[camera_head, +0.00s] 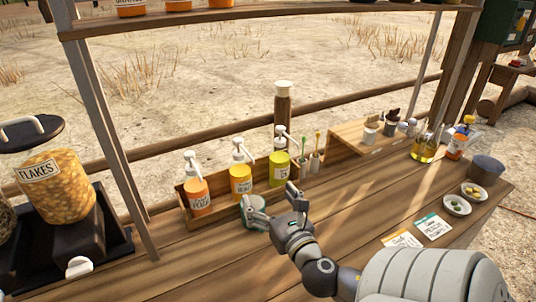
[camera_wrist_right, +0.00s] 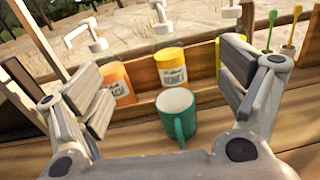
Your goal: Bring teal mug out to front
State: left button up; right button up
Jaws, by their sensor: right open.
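The teal mug (camera_wrist_right: 178,112) stands upright on the wooden counter in the right wrist view, with a pale inside and its handle toward me. In the head view the mug (camera_head: 256,222) is partly hidden behind my right gripper (camera_head: 272,202). In the right wrist view my right gripper (camera_wrist_right: 170,95) is open and empty. Its fingers are spread to either side of the mug, and the mug lies a little beyond them. I cannot tell if a finger touches it. My left gripper does not show.
Orange (camera_head: 197,195), yellow (camera_head: 241,180) and green (camera_head: 279,167) pump bottles stand in a wooden rack (camera_head: 184,206) behind the mug. A flakes jar (camera_head: 62,190) is at left. Cards (camera_head: 434,227) and small bowls (camera_head: 457,206) lie at right.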

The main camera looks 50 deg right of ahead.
notch_tip(320, 180, down, 13)
jog(key=b, duration=1.1)
jog(key=shift+r, duration=0.2)
jog(key=shift+w+d+r, duration=0.1)
jog(key=shift+w+d, duration=0.05)
jog(key=shift+w, duration=0.3)
jog(key=x, duration=1)
jog(key=shift+b, duration=0.4)
jog(key=shift+s, duration=0.1)
